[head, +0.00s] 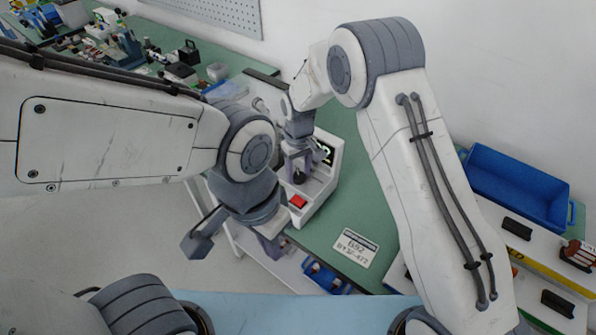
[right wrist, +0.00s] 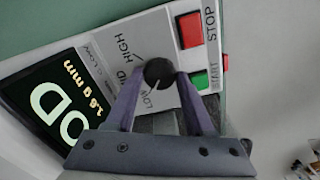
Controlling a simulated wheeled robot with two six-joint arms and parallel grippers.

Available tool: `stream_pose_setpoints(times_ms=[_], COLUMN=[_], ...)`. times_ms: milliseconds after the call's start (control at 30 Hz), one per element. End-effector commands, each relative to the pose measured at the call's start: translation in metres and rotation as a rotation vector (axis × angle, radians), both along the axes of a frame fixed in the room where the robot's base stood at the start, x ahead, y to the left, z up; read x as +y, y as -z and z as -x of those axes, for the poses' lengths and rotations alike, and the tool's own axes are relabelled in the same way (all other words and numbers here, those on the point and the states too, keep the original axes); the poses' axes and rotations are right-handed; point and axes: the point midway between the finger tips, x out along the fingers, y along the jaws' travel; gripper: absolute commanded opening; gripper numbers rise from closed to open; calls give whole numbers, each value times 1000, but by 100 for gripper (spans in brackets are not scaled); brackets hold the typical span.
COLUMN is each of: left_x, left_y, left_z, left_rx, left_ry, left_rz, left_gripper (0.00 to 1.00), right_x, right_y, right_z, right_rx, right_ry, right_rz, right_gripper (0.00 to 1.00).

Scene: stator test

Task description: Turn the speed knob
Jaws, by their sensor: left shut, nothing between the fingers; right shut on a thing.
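The speed knob (right wrist: 158,73) is a small round black knob on the grey panel of the white test machine (head: 318,200). LOW, MID and HIGH are printed around it. My right gripper (right wrist: 152,80) is shut on the knob, one finger on each side. In the head view my right gripper (head: 298,160) reaches down over the panel, with the dark knob (head: 299,177) at its fingertips. I cannot clearly tell which mark the knob points to. My left gripper (head: 272,247) is shut and empty, beside the machine's near side at the bench edge.
A red STOP button (right wrist: 190,30) and green START button (right wrist: 200,80) sit close to the knob. A lit display (right wrist: 52,112) is on the other side. A printed card (head: 355,248) lies on the green bench. A blue bin (head: 520,185) stands at right.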

Motion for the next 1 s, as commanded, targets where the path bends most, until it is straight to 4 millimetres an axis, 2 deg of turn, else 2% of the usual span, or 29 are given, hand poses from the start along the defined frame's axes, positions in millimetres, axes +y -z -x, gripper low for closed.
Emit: stream_pose_setpoints(times_ms=[33,67,100,133,400,533,667,1000], left_x=[0,0,0,0,0,0,0,0], left_y=[0,0,0,0,0,2,8,19], left_z=[0,0,0,0,0,0,0,0], left_rx=[0,0,0,0,0,0,0,0], left_ry=[0,0,0,0,0,0,0,0], left_rz=[0,0,0,0,0,0,0,0], left_gripper=[0,0,0,0,0,0,0,0], right_x=[-1,-1,-1,-1,0,1,1,0], right_y=[-2,-2,-2,-2,-1,-7,-26,-89], right_z=[-2,-2,-2,-2,-1,-2,-2,-3], right_rx=[-5,-5,-5,-5,-2,-5,-8,-6], right_ry=[-3,-3,-2,-2,-1,-1,-1,-1], right_rz=[0,0,0,0,0,-1,-3,-1], right_gripper=[0,61,76,83,83,83,83,83])
